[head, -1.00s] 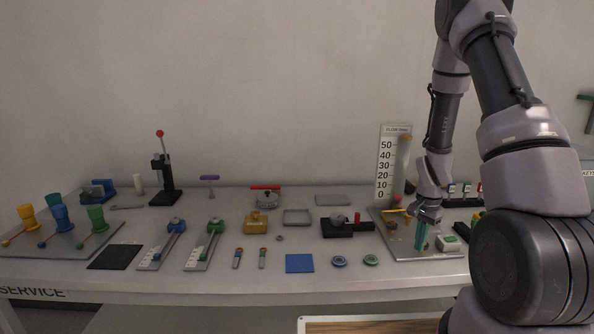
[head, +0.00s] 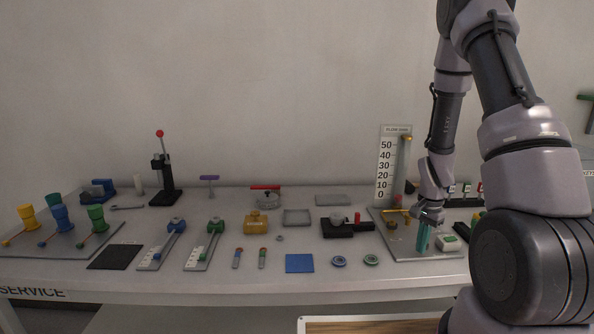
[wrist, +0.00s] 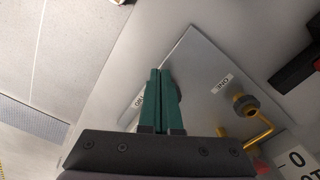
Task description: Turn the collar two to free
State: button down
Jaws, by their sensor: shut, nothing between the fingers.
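My gripper (head: 422,250) is shut and empty, its green fingers pointing down over the grey metal plate (head: 443,253) at the right end of the bench. In the wrist view the shut fingers (wrist: 162,72) lie over the plate (wrist: 195,60), beside a label (wrist: 138,102) that seems to read TWO and is partly covered. A dark rounded edge (wrist: 179,84) shows just behind the fingers. It may be collar two, mostly hidden. I cannot tell whether the fingers touch it. A brass fitting (wrist: 244,104) stands farther right near the label ONE (wrist: 222,84).
A yellow bent pipe or handle (wrist: 260,134) is beside the brass fitting. The flow gauge (head: 394,160) stands upright behind the plate. A black fixture with a red part (head: 340,228) is left of the plate.

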notch_tip(320, 180, up, 6)
jog(key=shift+f, duration=0.1)
dwell(0.4)
jog(key=shift+w+a+f+m, duration=0.25)
jog(key=shift+w+f+m, duration=0.25)
jog(key=shift+f+m, duration=0.5)
jog(key=shift+w+a+f+m, duration=0.2)
jog(key=shift+w+f+m, duration=0.3)
jog(key=shift+f+m, duration=0.5)
jog(key=shift+w+a+f+m, duration=0.25)
jog(key=shift+w+f+m, duration=0.25)
jog(key=shift+f+m, duration=0.5)
